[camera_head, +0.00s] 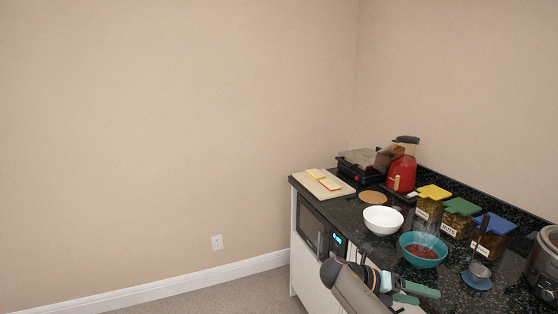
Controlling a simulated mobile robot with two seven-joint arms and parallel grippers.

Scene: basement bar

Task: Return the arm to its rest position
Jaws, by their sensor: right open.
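My right arm comes in at the bottom of the head view. Its gripper (418,294), with green fingers, is at the front edge of the dark counter (446,278), just below a teal bowl (423,249) in the picture. The two fingers are apart and nothing shows between them. Whether the fingers touch the counter I cannot tell. My left gripper is not in view.
A white bowl (382,220) stands beyond the teal bowl, which holds red food. A ladle (479,268) rests to the right, near several lidded jars (458,222) and a cooker (545,266). A cutting board (322,184) lies at the far end. The floor left of the counter is clear.

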